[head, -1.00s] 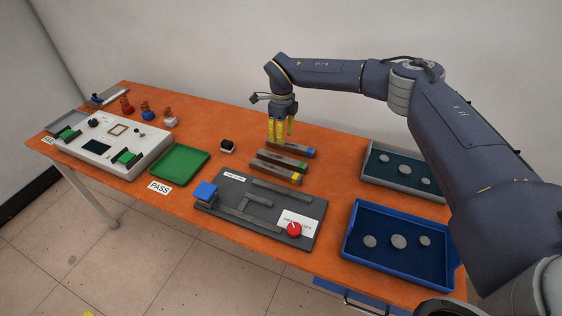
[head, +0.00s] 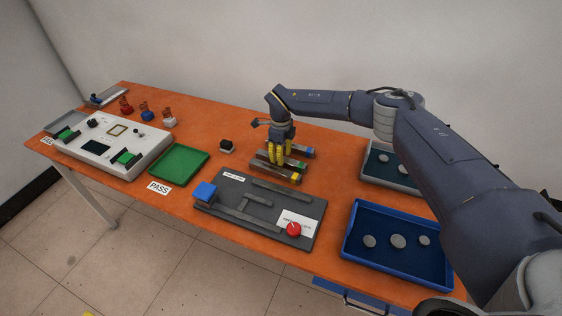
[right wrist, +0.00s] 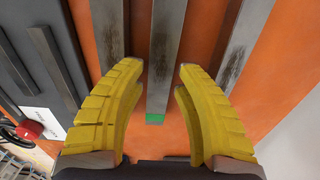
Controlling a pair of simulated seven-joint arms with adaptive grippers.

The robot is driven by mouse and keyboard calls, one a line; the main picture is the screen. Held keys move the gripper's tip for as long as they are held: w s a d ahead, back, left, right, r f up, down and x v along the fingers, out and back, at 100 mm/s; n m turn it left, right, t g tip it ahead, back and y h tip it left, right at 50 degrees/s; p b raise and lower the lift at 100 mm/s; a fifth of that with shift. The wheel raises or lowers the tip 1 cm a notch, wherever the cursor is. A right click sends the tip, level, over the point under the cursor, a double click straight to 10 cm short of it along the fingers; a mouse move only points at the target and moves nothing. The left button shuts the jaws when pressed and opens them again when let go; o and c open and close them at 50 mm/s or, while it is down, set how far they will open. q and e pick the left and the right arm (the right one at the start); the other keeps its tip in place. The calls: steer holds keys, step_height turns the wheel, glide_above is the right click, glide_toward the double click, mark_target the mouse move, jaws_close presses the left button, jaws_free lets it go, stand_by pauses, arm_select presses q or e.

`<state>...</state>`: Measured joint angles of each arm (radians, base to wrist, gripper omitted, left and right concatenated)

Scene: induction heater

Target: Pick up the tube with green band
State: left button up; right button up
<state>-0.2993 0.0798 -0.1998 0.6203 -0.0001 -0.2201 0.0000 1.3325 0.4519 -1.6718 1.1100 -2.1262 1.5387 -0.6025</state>
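The tube with the green band (right wrist: 164,50) is a grey square bar, the middle one of three parallel tubes; its green end (right wrist: 155,118) faces me in the right wrist view. In the head view the green band (head: 301,166) shows just right of my fingers. My right gripper (right wrist: 158,78) is open, with one yellow finger on each side of this tube and gaps visible between. In the head view the right gripper (head: 277,160) is low over the tubes and hides part of them. My left gripper is in neither view.
The yellow-banded tube (head: 274,173) lies in front and the blue-banded tube (head: 304,152) behind. A dark fixture board (head: 265,217) with a red button (head: 293,229) is nearby. A blue tray (head: 385,273) stands at right, a green tray (head: 180,164) at left.

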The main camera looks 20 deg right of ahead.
steer(key=shift+f, duration=1.05)
steer(key=shift+o, duration=0.4)
jaws_close()
steer(key=shift+r, duration=0.15)
